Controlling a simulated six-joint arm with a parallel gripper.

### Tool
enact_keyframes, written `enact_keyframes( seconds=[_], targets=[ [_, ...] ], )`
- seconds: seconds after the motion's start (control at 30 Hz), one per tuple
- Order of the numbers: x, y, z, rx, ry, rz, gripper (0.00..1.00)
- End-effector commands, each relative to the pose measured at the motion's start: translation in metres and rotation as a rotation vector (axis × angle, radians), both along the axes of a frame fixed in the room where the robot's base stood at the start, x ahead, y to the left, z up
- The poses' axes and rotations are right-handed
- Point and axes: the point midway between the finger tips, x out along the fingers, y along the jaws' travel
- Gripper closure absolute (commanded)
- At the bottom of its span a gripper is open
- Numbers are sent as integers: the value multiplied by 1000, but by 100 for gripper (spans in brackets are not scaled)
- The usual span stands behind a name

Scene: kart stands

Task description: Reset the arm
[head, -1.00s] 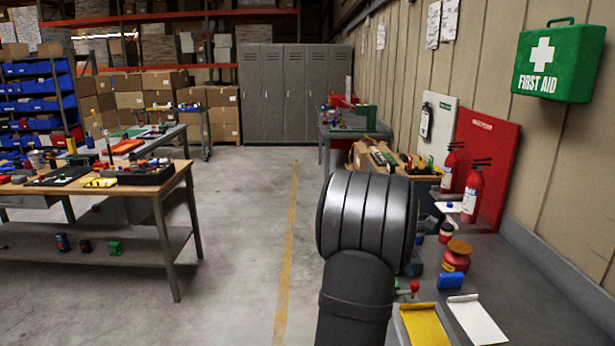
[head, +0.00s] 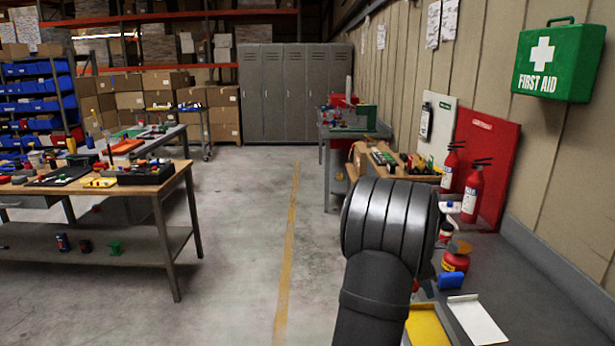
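My arm rises from the bottom of the head view, right of centre, as a dark grey link with a thick ribbed joint at its top. It stands in front of the left edge of the grey bench (head: 545,298) along the right wall. My gripper does not show in the view, so its fingers and anything in them are hidden.
On the bench near my arm are a yellow tray (head: 426,326), a white tray (head: 477,318), a blue block (head: 451,282), a red canister (head: 456,259) and red extinguishers (head: 471,192). A wooden-topped table (head: 165,180) stands left. The floor (head: 240,250) between is clear.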

Motion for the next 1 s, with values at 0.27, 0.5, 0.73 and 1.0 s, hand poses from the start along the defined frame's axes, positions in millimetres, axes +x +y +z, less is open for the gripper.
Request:
enact_keyframes(
  seconds=[0.27, 0.5, 0.73, 1.0],
  targets=[
    [-43, -26, 30, -2, -2, -2, 86],
    [-78, -48, 55, -1, -2, -3, 86],
    [-63, -23, 43, 1, 1, -83, 86],
    [-40, 15, 23, 1, 1, -216, 86]
  ],
)
